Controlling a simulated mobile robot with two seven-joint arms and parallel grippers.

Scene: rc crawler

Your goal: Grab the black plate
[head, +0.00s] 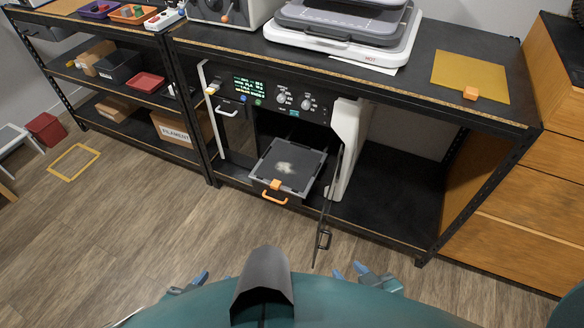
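The black plate (305,178) lies flat on a pulled-out tray of the 3D printer, under the table top. A pale patch sits on its middle, and an orange tab (276,184) is at its front edge. An orange handle (274,198) is on the tray front. My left gripper (189,283) and my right gripper (365,275) show only as blue tips at the bottom, low and well short of the plate. My teal body hides the rest, so their opening is unclear. Neither touches the plate.
The printer's door (328,215) stands swung open, right of the tray. A gold plate (470,76) with an orange tab lies on the table top (440,40). Shelves (120,82) stand left, wooden drawers (540,190) right. The floor (130,220) before me is clear.

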